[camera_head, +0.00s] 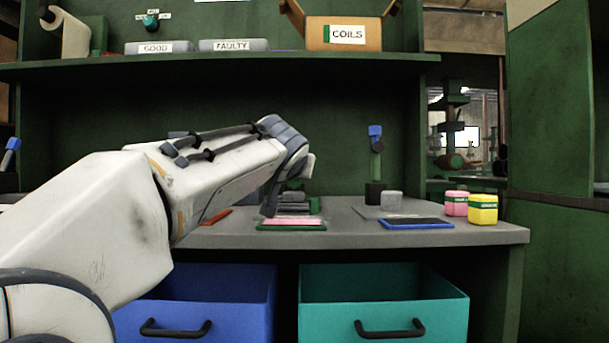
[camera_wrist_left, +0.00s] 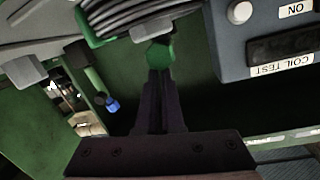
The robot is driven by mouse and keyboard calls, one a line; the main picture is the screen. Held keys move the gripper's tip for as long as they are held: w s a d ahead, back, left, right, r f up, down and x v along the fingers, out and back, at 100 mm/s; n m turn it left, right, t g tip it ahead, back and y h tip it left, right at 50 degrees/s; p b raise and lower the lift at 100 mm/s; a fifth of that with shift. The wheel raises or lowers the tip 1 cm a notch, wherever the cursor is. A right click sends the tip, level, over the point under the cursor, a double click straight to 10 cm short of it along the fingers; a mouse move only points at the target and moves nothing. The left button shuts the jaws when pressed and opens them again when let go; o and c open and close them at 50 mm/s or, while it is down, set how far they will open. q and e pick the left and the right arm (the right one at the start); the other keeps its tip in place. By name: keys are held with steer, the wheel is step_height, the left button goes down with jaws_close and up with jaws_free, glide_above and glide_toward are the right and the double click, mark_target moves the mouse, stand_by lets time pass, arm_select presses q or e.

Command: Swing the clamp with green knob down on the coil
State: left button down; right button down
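The green knob (camera_wrist_left: 159,54) of the clamp shows at the upper middle of the left wrist view, right at my left gripper's fingertips. My left gripper (camera_wrist_left: 160,80) has its dark fingers together with only a thin gap. The knob is wider than that gap, and I see nothing between the fingers. The coil (camera_wrist_left: 130,14), a bundle of grey windings with green ends, is at the top, just beyond the knob. In the head view my left arm hides the fingers and most of the clamp; part of the grey coil stack (camera_head: 293,208) shows below the wrist. My right gripper is not in view.
A grey coil test box (camera_wrist_left: 270,45) is close on the right in the wrist view. A blue-topped green post (camera_head: 376,150) stands right of my wrist, near a blue pad (camera_head: 416,223) and pink and yellow containers (camera_head: 483,208). A shelf (camera_head: 220,67) runs above.

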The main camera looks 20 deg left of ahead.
arm_select(q)
steer(key=shift+w+a+f, duration=0.1)
steer(key=shift+w+f, duration=0.05)
steer(key=shift+f, duration=0.75)
steer(key=r+p, duration=0.2)
steer(key=r, duration=0.1)
steer(key=r+p, duration=0.1)
steer(key=shift+d+r, duration=0.3)
steer(key=shift+d, duration=0.1)
steer(key=s, duration=0.3)
steer(key=s+d+f+b, duration=0.1)
steer(key=s, duration=0.2)
steer(key=s+d+f+b, duration=0.1)
steer(key=s, duration=0.2)
steer(key=shift+s+d+f, duration=0.15)
